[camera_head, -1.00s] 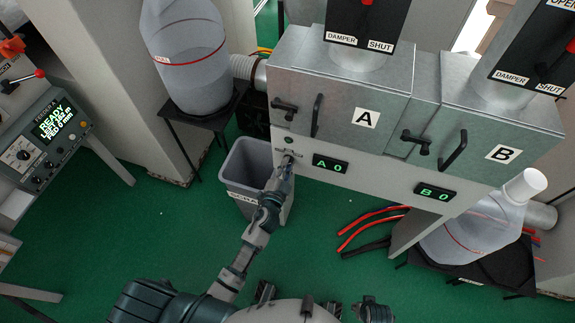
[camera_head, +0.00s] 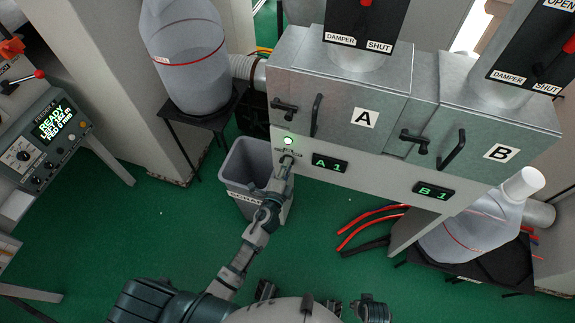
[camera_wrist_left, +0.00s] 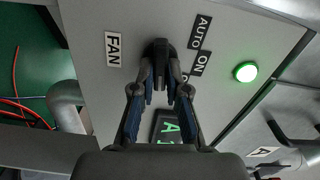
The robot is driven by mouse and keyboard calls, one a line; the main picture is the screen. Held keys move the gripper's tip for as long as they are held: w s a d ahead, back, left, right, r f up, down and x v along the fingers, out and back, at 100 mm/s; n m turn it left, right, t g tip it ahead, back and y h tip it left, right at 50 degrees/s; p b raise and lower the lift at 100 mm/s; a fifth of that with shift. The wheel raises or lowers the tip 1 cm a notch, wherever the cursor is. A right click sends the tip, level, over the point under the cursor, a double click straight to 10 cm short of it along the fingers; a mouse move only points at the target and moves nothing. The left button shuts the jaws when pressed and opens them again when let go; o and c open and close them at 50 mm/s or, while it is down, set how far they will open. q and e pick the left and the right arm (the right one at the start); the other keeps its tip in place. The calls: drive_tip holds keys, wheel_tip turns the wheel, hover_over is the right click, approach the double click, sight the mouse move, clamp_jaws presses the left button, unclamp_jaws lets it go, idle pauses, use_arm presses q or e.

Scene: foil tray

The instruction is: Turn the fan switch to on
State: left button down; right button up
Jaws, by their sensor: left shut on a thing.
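The fan switch (camera_wrist_left: 158,50) is a dark knob on the grey panel, beside a FAN label (camera_wrist_left: 113,46) and AUTO and ON labels (camera_wrist_left: 201,62); a further label is partly hidden. My left gripper (camera_wrist_left: 164,92) is shut on the knob in the left wrist view. In the head view my left gripper (camera_head: 286,163) reaches the panel below box A. A round lamp (camera_wrist_left: 245,72) near the switch glows green, and it also shows lit in the head view (camera_head: 289,141).
Displays reading A 1 (camera_head: 329,164) and B 1 (camera_head: 436,190) sit on the panel to the right. A grey scrap bin (camera_head: 240,170) stands close to my left arm. Box door handles (camera_head: 316,115) stick out above. The green floor in front is mostly clear.

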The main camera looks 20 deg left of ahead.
use_arm(q)
drive_tip(key=shift+s+a+f+m, duration=0.1)
drive_tip(key=shift+f+m, duration=0.3)
drive_tip(key=shift+m, duration=0.1)
use_arm(e)
drive_tip(key=shift+f, duration=0.25)
drive_tip(key=shift+s, duration=0.3)
use_arm(q)
drive_tip(key=c, duration=1.2)
unclamp_jaws()
drive_tip(key=s, duration=1.1)
drive_tip(key=shift+s+a, duration=0.2)
drive_tip(key=shift+s, duration=0.15)
use_arm(e)
drive_tip(key=shift+w, duration=0.2)
